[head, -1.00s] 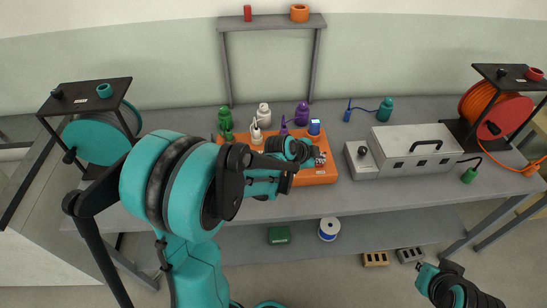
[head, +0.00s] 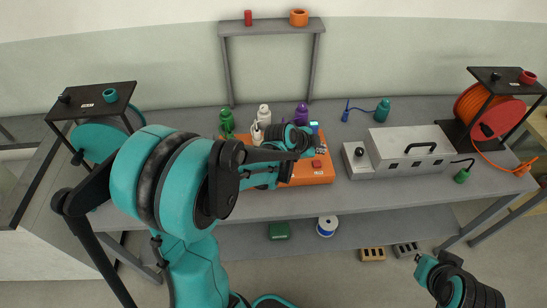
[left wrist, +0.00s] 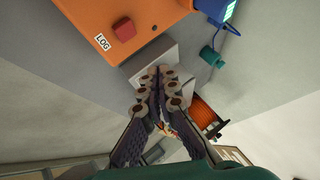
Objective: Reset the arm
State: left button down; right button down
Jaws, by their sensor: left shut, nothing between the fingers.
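My left arm (head: 165,185) reaches in from the lower left across the workbench in the head view. My left gripper (left wrist: 158,82) is shut and empty in the left wrist view, its two fingers meeting at the tips. In the head view the gripper end is small, above the orange base (head: 312,178) and partly hidden by my own wrist links. The red button (left wrist: 124,29) on the orange base, beside the LOG label, is apart from the fingers. Part of my right arm (head: 458,285) shows at the lower right; its gripper cannot be made out.
Green (head: 226,122), white (head: 264,115) and purple (head: 301,114) bottles stand behind the orange base. A grey box with a handle (head: 408,150) stands to its right. Reels stand at both bench ends, the right one orange (head: 475,104). The bench front right is mostly clear.

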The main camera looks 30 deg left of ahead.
dwell(0.5)
pick_arm(q)
jog(key=s+r+n+y, duration=0.1)
jog(key=s+n, duration=0.5)
jog(key=s, duration=0.6)
jog(key=s+r+n+g+y, duration=0.1)
jog(key=s+r+n+y, duration=0.1)
jog(key=s+r+n, duration=0.2)
jog(key=s+n, duration=0.3)
jog(key=s, duration=0.5)
jog(key=shift+a+g, duration=0.25)
jog(key=shift+g, duration=0.05)
jog(key=shift+s, duration=0.1)
dwell(0.9)
